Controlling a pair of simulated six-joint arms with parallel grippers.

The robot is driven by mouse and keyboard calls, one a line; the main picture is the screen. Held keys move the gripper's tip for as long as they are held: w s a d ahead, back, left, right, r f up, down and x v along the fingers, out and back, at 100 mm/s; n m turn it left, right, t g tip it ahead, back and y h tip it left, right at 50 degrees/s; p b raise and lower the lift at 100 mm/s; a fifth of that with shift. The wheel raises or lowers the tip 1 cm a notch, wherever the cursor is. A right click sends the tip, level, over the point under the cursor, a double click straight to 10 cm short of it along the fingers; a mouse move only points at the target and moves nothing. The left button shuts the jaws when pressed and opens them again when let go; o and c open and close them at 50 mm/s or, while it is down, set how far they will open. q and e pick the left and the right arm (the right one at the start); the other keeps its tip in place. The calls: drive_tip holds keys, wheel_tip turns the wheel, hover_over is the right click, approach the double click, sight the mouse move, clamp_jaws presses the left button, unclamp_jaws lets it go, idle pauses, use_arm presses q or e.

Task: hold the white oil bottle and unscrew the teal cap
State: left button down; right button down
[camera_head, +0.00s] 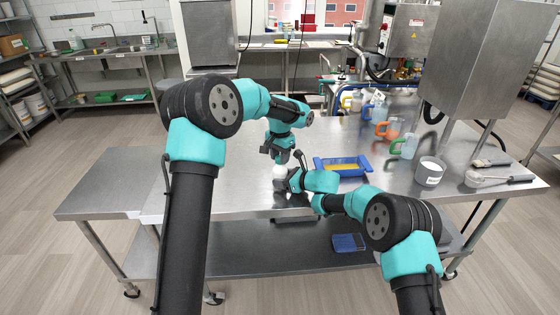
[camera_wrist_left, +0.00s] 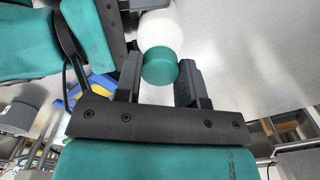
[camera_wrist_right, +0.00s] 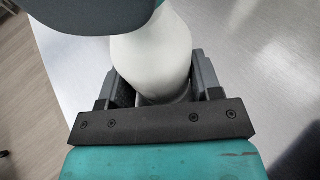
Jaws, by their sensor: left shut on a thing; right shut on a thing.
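The white oil bottle (camera_head: 279,171) stands upright on the near part of the steel table, largely hidden by my grippers. My right gripper (camera_head: 286,181) is shut on the bottle's body from the side. In the right wrist view the white body (camera_wrist_right: 150,55) sits between its fingers (camera_wrist_right: 162,82). My left gripper (camera_head: 281,154) is above the bottle, shut on the teal cap. In the left wrist view the teal cap (camera_wrist_left: 160,66) is between the fingers (camera_wrist_left: 158,78), with the white bottle (camera_wrist_left: 158,30) beyond it. I cannot tell how far the cap is turned.
A blue tray (camera_head: 320,168) with yellow contents lies right of the bottle. Several coloured-handled jugs (camera_head: 408,146), a white tub (camera_head: 430,171) and utensils (camera_head: 489,177) stand further right. A blue mould (camera_head: 348,242) lies on the lower shelf. The table's left part is clear.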

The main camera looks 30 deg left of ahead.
use_arm(q)
drive_tip(key=n, duration=0.6)
drive_tip(key=shift+n, duration=0.4)
drive_tip(key=shift+r, duration=0.1)
drive_tip(key=shift+r, duration=0.15)
drive_tip(key=shift+r, duration=0.8)
drive_tip(key=shift+r, duration=2.1)
wheel_tip(320, 180, up, 5)
drive_tip(key=shift+f, duration=0.1)
use_arm(e)
drive_tip(key=c, duration=1)
unclamp_jaws()
